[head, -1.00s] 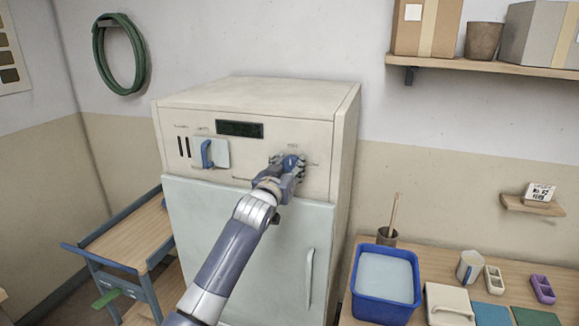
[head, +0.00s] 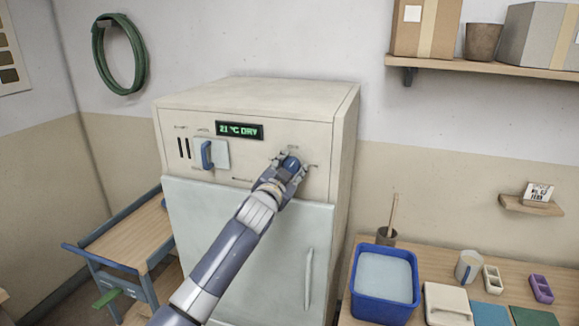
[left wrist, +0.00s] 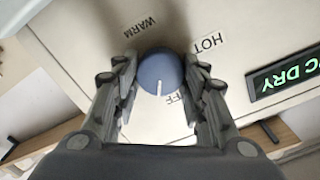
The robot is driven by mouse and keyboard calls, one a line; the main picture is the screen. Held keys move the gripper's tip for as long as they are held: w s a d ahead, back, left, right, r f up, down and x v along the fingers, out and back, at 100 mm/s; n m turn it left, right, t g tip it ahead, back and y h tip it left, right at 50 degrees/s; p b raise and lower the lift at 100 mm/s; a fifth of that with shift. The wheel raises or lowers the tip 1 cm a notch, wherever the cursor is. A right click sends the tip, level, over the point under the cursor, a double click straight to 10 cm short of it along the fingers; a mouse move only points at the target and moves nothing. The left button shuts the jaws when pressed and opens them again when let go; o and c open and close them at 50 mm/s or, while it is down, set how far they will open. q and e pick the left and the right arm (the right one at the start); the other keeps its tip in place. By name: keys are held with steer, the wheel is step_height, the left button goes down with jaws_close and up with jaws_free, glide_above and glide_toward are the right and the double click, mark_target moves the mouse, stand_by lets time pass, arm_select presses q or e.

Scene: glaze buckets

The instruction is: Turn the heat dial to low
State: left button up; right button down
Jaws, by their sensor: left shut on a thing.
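The heat dial (head: 291,162) is a round blue knob on the upper right of the cream cabinet's front panel (head: 262,152). In the left wrist view the dial (left wrist: 160,70) has a white pointer line aimed toward the bottom of the picture, beside a partly hidden label ending in "FF". The labels "WARM" and "HOT" also show around it; no "LOW" label is visible. My left gripper (head: 288,160) is shut on the dial, and its fingers (left wrist: 160,80) flank the knob. The lit display (head: 240,130) reads "21 °C DRY" in green. My right gripper is out of view.
A blue-handled lever on a pale plate (head: 222,153) sits left of the dial. The cabinet door (head: 205,240) below is closed. A table at right holds a blue bucket (head: 358,305) and small items. A wooden cart (head: 135,242) stands at left.

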arm_select(q)
steer(key=m+p, duration=0.1)
steer(key=m, duration=0.7)
steer(key=m+p, duration=0.1)
steer(key=m, duration=0.2)
steer(key=shift+d+f, duration=0.1)
steer(key=shift+f, duration=0.1)
steer(key=shift+m+p, duration=0.3)
steer(key=o, duration=1)
steer(key=v, duration=1.2)
